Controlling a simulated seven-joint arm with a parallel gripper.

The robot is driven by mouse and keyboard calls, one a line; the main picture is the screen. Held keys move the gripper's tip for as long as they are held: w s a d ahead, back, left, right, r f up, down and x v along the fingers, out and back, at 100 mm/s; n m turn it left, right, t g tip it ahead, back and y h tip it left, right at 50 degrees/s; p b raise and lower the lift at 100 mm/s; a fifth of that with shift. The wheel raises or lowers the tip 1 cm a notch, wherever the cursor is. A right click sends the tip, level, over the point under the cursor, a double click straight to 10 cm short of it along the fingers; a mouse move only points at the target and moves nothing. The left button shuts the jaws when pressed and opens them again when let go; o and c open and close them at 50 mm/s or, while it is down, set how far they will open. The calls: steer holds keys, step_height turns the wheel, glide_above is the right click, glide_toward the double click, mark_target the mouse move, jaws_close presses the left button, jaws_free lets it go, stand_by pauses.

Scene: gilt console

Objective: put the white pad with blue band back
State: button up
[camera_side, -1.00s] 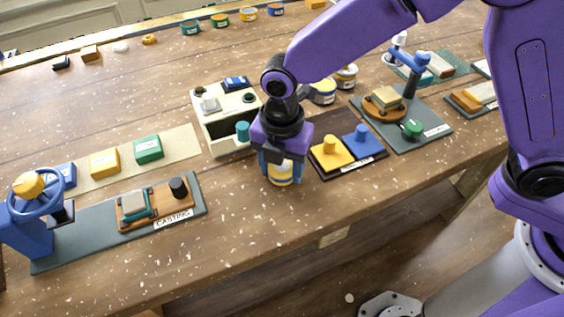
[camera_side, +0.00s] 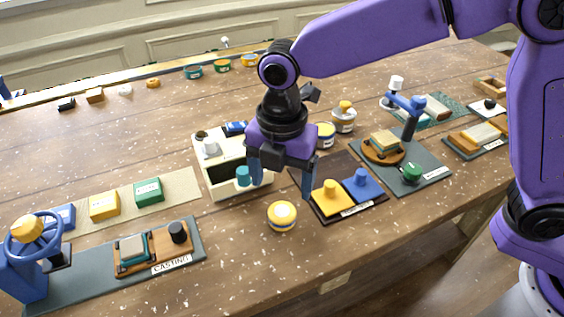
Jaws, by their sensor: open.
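My gripper (camera_side: 282,176) is open and empty, its two blue fingers spread above the table. A small round tin (camera_side: 282,215), yellow and white with a darker band, stands upright on the bare wood below and in front of the fingers, apart from them. I cannot single out a white pad with a blue band for sure. A pale pad in a teal frame (camera_side: 134,247) sits on the wooden tray by the CASTING label.
Yellow (camera_side: 331,198) and blue (camera_side: 362,184) knobbed blocks sit on a dark mat at the right. Tins (camera_side: 344,117) stand behind. A grey mat (camera_side: 431,174) with a blue-armed device lies farther right. A blue wheel press (camera_side: 28,262) is at the left. Bare wood surrounds the tin.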

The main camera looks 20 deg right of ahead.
step_height(320, 180, up, 3)
steer(key=shift+r, duration=0.2)
steer(key=s+d+f+m, duration=0.1)
steer(key=s+d+m, duration=0.3)
steer(key=d, duration=0.6)
steer(key=s+d+f+m, duration=0.1)
steer(key=s+d+m, duration=0.4)
steer(key=s+d, duration=0.4)
steer(key=s+d+f+m, duration=0.1)
steer(key=s+d+m, duration=0.4)
steer(key=d, duration=0.7)
steer(key=shift+s+d+f, duration=0.2)
steer(key=shift+s+f, duration=0.05)
steer(key=shift+s, duration=0.55)
